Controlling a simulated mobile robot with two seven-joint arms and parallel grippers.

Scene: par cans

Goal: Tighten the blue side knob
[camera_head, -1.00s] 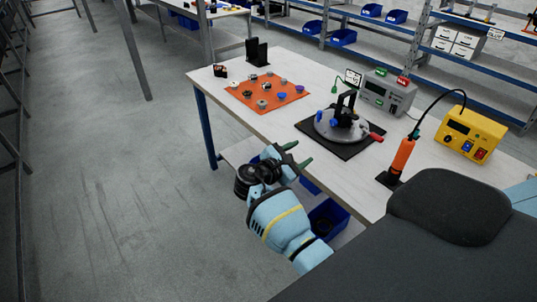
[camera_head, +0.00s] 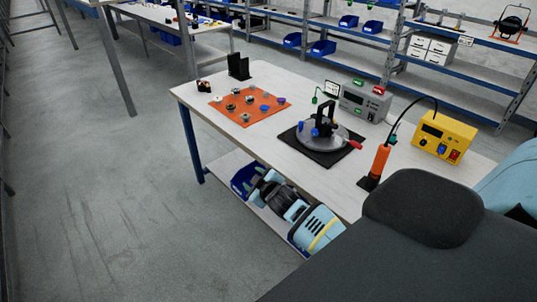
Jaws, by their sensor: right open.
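A round grey disc with a black upright bracket, the fixture (camera_head: 322,139), sits on a black mat (camera_head: 316,156) on the table. Two small blue knobs show on it: one at its left side (camera_head: 315,132) and one near the bracket (camera_head: 327,119). Which one is the blue side knob I cannot tell for sure. A red handle (camera_head: 355,145) sticks out at its right. My right gripper (camera_head: 270,188) is open, low in front of the table's near edge, below the tabletop and well apart from the fixture. Its fingertips are hard to make out. My left gripper is out of view.
An orange mat (camera_head: 240,117) with several small parts lies at the table's left. A grey instrument (camera_head: 365,102), an orange driver (camera_head: 380,160) in a black stand and a yellow unit (camera_head: 443,137) stand at the right. A blue bin (camera_head: 240,180) is on the lower shelf.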

